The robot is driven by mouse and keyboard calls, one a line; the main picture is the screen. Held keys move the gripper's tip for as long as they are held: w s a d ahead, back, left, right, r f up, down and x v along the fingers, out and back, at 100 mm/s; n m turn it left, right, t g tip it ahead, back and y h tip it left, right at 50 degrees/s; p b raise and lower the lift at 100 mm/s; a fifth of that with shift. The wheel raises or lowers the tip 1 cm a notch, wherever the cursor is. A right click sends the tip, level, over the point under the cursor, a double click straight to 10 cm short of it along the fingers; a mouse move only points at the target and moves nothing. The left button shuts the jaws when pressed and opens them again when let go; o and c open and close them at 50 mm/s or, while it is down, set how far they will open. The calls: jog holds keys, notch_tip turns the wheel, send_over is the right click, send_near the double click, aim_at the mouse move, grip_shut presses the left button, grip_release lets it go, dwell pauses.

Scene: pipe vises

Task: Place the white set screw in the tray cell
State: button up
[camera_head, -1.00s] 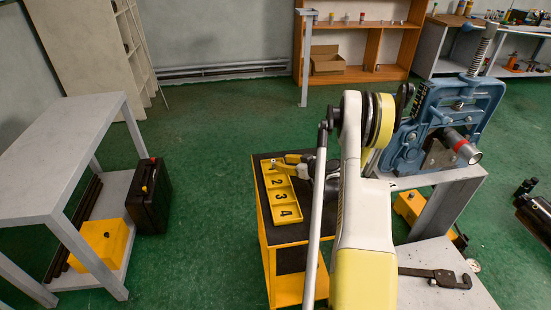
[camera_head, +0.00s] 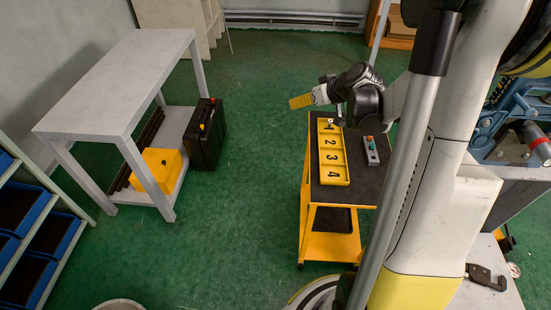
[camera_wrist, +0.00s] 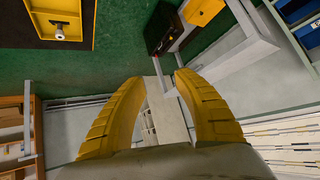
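The yellow tray (camera_head: 346,168) with cells numbered 1 to 4 lies on the dark top of a yellow cart. A small pale screw-like piece (camera_head: 331,122) is in the cell marked 1, at the tray's far end. It also shows in the wrist view (camera_wrist: 60,33), standing inside a yellow-walled cell. It looks like the white set screw. My gripper (camera_head: 291,103) is to the left of the tray, off the cart's edge and apart from the piece. In the wrist view its yellow fingers (camera_wrist: 158,81) are spread, with nothing between them.
A grey box with a red button (camera_head: 371,150) sits on the cart right of the tray. A blue pipe vise (camera_head: 515,110) stands at the right. A grey table (camera_head: 122,80) and a black case (camera_head: 207,133) are at the left. Green floor between is clear.

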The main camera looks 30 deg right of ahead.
jog(key=s+a+r+g, duration=0.1)
jog(key=s+a+r, duration=0.25)
jog(key=a, duration=0.25)
jog(key=s+a+r+g, duration=0.1)
jog(key=s+a+r, duration=0.25)
jog(key=a, duration=0.35)
jog(key=s+a+h, duration=0.1)
jog(key=s+a, duration=0.3)
jog(key=s, duration=0.4)
jog(key=s+a+h, duration=0.1)
jog(key=s+a, duration=0.3)
jog(key=s, duration=0.4)
jog(key=shift+r, duration=0.25)
